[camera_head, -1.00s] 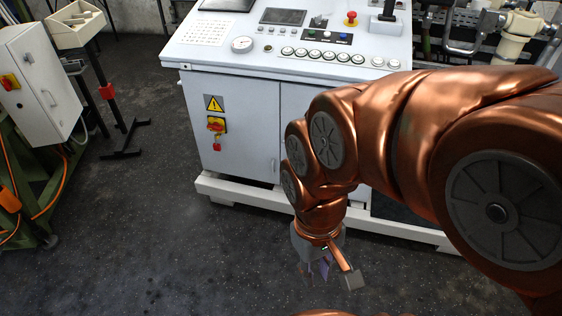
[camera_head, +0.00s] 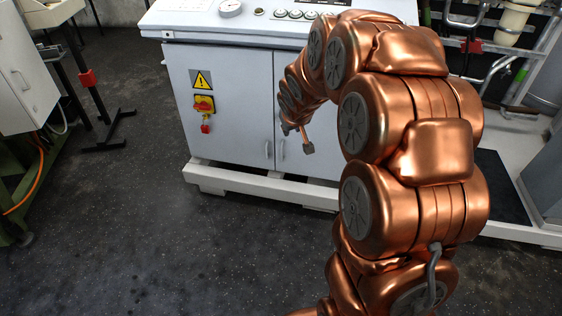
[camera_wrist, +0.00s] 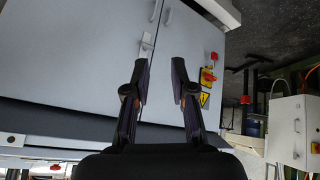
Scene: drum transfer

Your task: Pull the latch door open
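The white control cabinet's closed left door (camera_head: 232,110) fills the middle of the head view. It also shows upside down in the wrist view (camera_wrist: 200,38). Two slim handles flank the door seam, one on the left door (camera_head: 267,149) and one further right (camera_head: 281,149). A small light latch-like plate (camera_wrist: 147,45) lies near the seam in the wrist view, just beyond the left fingertip. My gripper (camera_head: 297,138) is in front of the cabinet by the seam. In the wrist view its two fingers (camera_wrist: 162,82) stand apart with nothing between them. Contact with the door cannot be told.
A red-yellow switch (camera_head: 204,104) and a warning sign (camera_head: 202,80) are on the left door. A white base rail (camera_head: 235,181) sticks out below the cabinet. A black stand (camera_head: 105,130) and a grey box (camera_head: 25,75) are at left. Dark floor in front is clear.

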